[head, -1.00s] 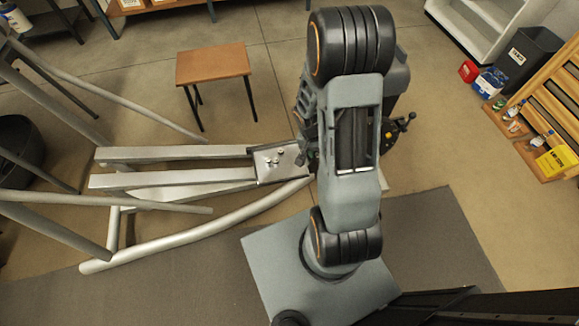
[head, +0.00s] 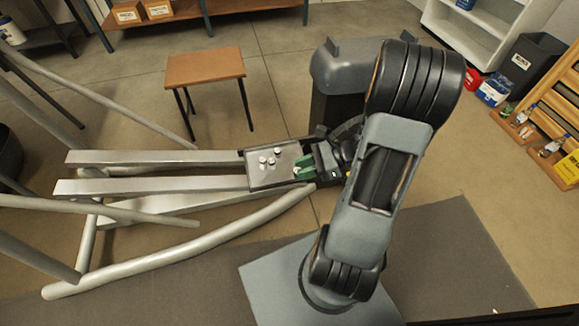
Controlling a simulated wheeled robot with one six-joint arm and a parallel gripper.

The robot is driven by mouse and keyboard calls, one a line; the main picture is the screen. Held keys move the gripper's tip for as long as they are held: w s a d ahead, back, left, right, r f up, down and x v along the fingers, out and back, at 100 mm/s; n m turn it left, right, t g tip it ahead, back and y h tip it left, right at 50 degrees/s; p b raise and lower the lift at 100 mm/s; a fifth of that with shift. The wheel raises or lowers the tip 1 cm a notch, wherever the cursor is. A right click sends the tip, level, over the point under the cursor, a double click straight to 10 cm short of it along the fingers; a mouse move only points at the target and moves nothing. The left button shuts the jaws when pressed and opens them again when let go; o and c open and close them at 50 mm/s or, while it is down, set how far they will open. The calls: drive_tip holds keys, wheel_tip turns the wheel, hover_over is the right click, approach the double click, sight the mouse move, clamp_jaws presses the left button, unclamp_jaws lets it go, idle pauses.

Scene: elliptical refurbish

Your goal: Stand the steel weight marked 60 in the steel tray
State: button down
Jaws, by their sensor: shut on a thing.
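The steel tray (head: 262,180) sits at the end of the pale metal rails, left of my arm. Several small pale steel weights (head: 269,160) stand in it near the middle. Their markings are too small to read, so I cannot tell which one is marked 60. My gripper (head: 299,171) is at the tray's right end, with green parts showing near its tip. It is shut on a small pale piece that looks like a steel weight. The fingers hide most of it, and I cannot tell whether it touches the tray.
A large metal frame of tubes and rails (head: 150,188) fills the left side. A brown-topped stool (head: 205,68) stands behind the tray. A grey cabinet-like body (head: 340,75) stands behind my arm. Shelves and a wooden rack (head: 545,110) are at the right.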

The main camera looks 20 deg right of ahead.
drive_tip(key=w+d+f+b, duration=0.1)
drive_tip(key=w+f, duration=0.2)
drive_tip(key=w, duration=0.1)
drive_tip(key=w+d+f+b, duration=0.1)
drive_tip(key=w+f+b, duration=0.1)
drive_tip(key=w+f, duration=0.1)
drive_tip(key=w+d+f+b, duration=0.1)
drive_tip(key=w+f+b, duration=0.1)
drive_tip(key=w, duration=0.4)
drive_tip(key=shift+f, duration=0.45)
drive_tip(key=shift+w+f, duration=0.1)
drive_tip(key=shift+f, duration=0.2)
drive_tip(key=f+b, duration=0.2)
drive_tip(key=f, duration=0.1)
drive_tip(key=shift+w+d+f+b, duration=0.1)
drive_tip(key=shift+w+f+b, duration=0.1)
drive_tip(key=shift+f+b, duration=0.1)
drive_tip(key=shift+r, duration=0.15)
drive_tip(key=c, duration=0.9)
unclamp_jaws()
